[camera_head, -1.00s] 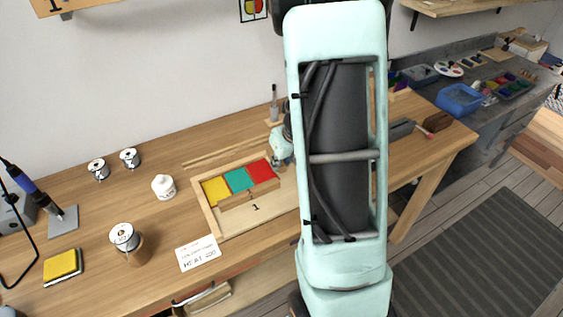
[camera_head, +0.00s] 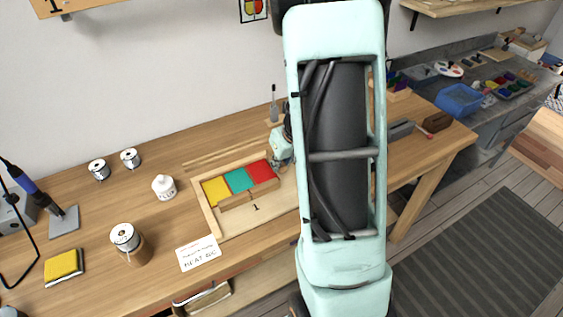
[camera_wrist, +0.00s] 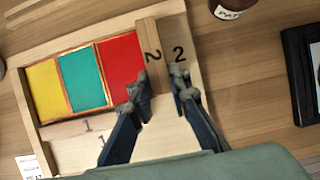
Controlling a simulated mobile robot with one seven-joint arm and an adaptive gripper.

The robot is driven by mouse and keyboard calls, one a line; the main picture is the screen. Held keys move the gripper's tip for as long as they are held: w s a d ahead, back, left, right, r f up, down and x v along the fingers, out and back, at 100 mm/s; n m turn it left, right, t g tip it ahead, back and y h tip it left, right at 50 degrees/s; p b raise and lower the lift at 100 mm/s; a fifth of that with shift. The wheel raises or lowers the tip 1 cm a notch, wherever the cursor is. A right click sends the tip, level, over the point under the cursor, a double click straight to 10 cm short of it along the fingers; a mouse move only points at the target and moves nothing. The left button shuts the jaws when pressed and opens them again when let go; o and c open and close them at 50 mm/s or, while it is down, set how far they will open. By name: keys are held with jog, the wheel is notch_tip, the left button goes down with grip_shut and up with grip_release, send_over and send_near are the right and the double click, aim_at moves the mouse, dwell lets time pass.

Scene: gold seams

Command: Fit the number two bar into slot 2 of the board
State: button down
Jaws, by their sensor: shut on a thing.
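I cannot tell whether the bar is seated or slightly raised. In the head view, the board (camera_head: 232,223) is partly visible, and my arm hides the bar and fingertips.
Yellow (camera_wrist: 43,88), teal (camera_wrist: 80,78) and red (camera_wrist: 121,67) tiles fill the board's upper part. The number one bar (camera_wrist: 85,126) lies along their lower edge. A dark jar (camera_wrist: 228,8) and a black-framed object (camera_wrist: 300,75) stand to the right. A white card (camera_head: 198,253) lies in front.

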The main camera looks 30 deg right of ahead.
jog(key=shift+f+b, duration=0.55)
jog(key=shift+f, duration=0.35)
dwell(1.8)
jog(key=c, duration=1.7)
grip_release()
jog(key=shift+c, duration=0.2)
jog(key=shift+o, duration=0.3)
jog(key=o, duration=0.4)
jog(key=shift+o, duration=0.2)
jog(key=shift+r, duration=0.1)
jog(key=shift+r+p, duration=3.5)
jog(key=shift+p, duration=0.15)
